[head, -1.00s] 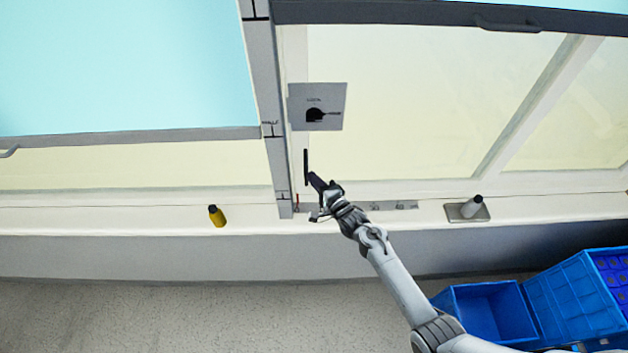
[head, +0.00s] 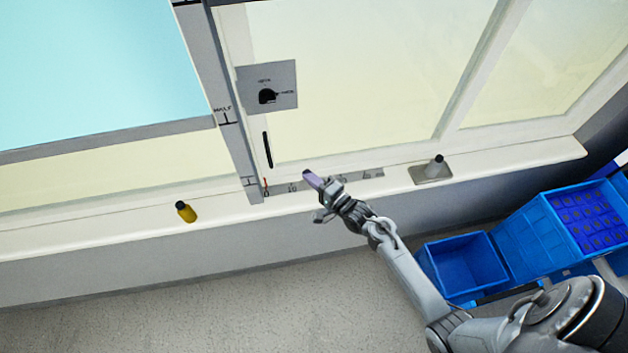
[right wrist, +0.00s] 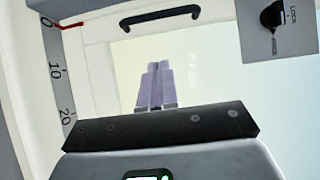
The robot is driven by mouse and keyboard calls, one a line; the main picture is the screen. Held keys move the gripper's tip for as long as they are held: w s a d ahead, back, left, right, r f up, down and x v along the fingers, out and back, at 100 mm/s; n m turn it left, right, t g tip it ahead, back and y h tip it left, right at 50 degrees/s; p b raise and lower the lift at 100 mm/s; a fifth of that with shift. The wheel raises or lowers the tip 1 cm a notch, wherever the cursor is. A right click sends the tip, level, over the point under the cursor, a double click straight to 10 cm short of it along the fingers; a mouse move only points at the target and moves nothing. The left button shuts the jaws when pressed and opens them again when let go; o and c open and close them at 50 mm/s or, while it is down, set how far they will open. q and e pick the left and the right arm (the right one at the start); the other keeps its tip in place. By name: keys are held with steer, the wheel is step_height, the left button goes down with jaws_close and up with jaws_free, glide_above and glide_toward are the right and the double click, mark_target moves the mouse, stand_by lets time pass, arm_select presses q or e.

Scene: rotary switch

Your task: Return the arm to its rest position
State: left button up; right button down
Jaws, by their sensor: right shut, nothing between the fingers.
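My right gripper (head: 308,176) is shut and empty in the head view, just above the front ledge and below the black handle (head: 267,150). In the right wrist view its purple fingers (right wrist: 154,85) are together, with the handle (right wrist: 160,18) beyond them and apart from them. The rotary switch (head: 268,96) is a black knob on a grey plate (head: 285,75) on the pale panel. The knob (right wrist: 272,15) also shows at the top right of the wrist view. My left gripper does not show.
Blue crates (head: 462,265) sit on the lower right. A vertical post with a scale (head: 228,120) stands left of the switch plate. The floor at lower left is clear.

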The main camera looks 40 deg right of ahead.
steer(key=s+a+r+n+g+p, duration=0.4)
steer(key=s+a, duration=0.2)
steer(key=s, duration=0.3)
steer(key=s+a+r+n+g+p, duration=0.3)
steer(key=s+a+n+p, duration=0.15)
steer(key=s, duration=0.35)
steer(key=s+r+n+g+h, duration=0.1)
steer(key=s+r+n+g, duration=0.3)
steer(key=s+n+g, duration=0.3)
steer(key=s+n, duration=0.3)
steer(key=s, duration=0.2)
steer(key=shift+h, duration=0.3)
stand_by(0.6)
